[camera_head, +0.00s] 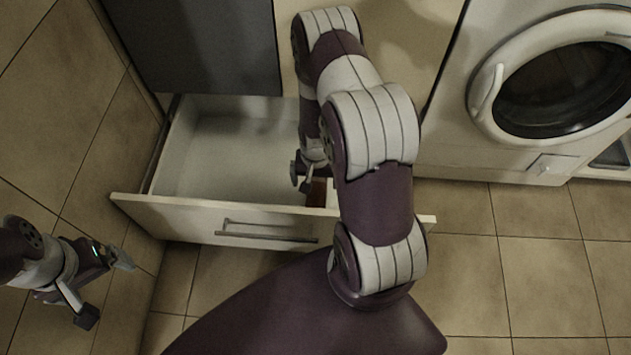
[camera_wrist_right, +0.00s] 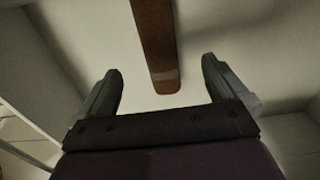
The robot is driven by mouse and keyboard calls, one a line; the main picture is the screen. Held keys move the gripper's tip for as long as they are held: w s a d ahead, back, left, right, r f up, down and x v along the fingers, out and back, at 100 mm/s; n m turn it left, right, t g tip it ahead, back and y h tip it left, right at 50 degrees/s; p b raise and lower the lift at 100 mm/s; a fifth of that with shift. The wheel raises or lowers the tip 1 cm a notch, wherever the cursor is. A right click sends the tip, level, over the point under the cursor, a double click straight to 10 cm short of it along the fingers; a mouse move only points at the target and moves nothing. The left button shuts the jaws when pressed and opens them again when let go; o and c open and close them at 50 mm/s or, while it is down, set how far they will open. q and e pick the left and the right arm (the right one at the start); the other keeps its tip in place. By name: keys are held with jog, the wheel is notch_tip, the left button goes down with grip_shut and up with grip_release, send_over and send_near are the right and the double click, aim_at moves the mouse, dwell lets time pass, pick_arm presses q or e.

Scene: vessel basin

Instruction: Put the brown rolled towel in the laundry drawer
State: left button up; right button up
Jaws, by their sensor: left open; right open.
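The drawer (camera_head: 165,208) is pulled open below the cabinet, with a pale inside. My right gripper (camera_head: 308,180) is over the drawer's right part, partly hidden by my own arm. In the right wrist view my right gripper (camera_wrist_right: 160,80) is open, with its fingers apart. A long brown piece, apparently the rolled towel (camera_wrist_right: 154,40), shows beyond and between the fingertips against the pale drawer inside, not gripped. A small brown part of the towel (camera_head: 317,192) also shows in the head view by the drawer front; the rest is hidden. My left gripper (camera_head: 104,288) is open and empty at the lower left.
The drawer front has a long bar handle (camera_head: 267,236). A washing machine (camera_head: 560,85) with a round door stands to the right. A dark grey panel (camera_head: 200,50) is above the drawer. The tiled floor (camera_head: 540,270) at the lower right is clear. A tiled wall is at the left.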

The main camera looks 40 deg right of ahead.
jog(key=w+a+r+n, duration=0.1)
jog(key=a+r+n, duration=0.15)
jog(key=r, duration=0.65)
jog(key=a+r+n, duration=0.2)
jog(key=a+r, duration=0.2)
jog(key=r, duration=0.4)
jog(key=s+a+r+n+t, duration=0.1)
jog(key=s+a+r+n, duration=0.2)
jog(key=s+r, duration=0.3)
notch_tip(320, 180, up, 3)
jog(key=shift+s+a+f+n, duration=0.2)
jog(key=shift+a+n, duration=0.15)
jog(key=shift+a, duration=0.5)
